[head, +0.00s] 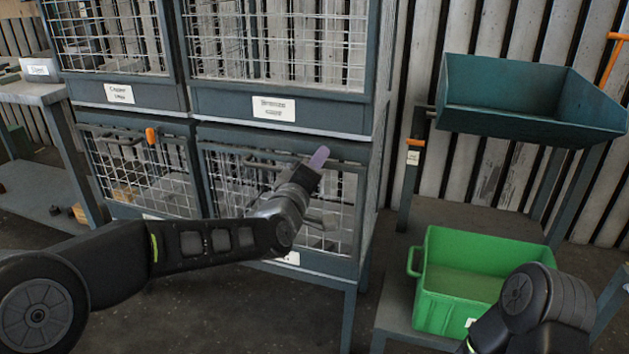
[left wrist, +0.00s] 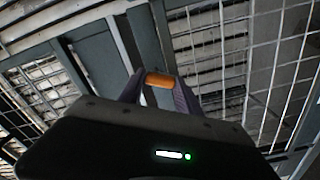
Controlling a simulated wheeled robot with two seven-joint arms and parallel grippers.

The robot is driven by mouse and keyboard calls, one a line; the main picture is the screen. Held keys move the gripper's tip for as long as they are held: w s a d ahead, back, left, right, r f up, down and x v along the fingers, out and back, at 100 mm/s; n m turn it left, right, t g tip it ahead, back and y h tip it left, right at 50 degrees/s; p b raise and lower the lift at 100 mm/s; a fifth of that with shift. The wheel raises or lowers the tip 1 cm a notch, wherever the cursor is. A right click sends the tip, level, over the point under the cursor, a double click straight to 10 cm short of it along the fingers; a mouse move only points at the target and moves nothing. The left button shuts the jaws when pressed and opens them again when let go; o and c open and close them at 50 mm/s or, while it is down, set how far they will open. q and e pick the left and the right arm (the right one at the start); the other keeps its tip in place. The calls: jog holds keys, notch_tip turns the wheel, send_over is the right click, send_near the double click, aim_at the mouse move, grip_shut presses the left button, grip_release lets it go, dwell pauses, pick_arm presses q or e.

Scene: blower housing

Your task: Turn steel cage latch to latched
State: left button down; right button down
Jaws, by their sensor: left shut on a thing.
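The lower right wire cage (head: 345,215) has a grey frame and mesh door; its label is mostly hidden behind my left arm. My left gripper (head: 318,158) is at the top of this cage's door, towards its right side. In the left wrist view, an orange latch handle (left wrist: 160,81) lies between the two fingers of my left gripper (left wrist: 160,88), which is shut on it. In the head view my gripper hides this handle, so its angle cannot be told. My right gripper is out of view; only part of the right arm shows.
The lower left cage (head: 150,190) has its own orange latch handle (head: 150,136). Cages with labels stand above. A green bin (head: 460,318) stands on a low shelf at right, below a teal tray (head: 500,105). A bench (head: 30,93) stands at left.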

pick_arm(q)
jog(key=shift+d+f+n+b, duration=0.1)
jog(key=shift+n+b, duration=1.3)
jog(key=shift+d+f+n+b, duration=0.1)
jog(key=shift+n+b, duration=1.3)
jog(key=shift+r, duration=0.1)
jog(key=c, duration=0.8)
grip_release()
jog(key=shift+c, duration=0.2)
jog(key=shift+s, duration=0.1)
jog(key=v, duration=0.7)
jog(key=shift+s+p, duration=0.3)
jog(key=shift+p, duration=0.05)
jog(key=shift+a, duration=0.1)
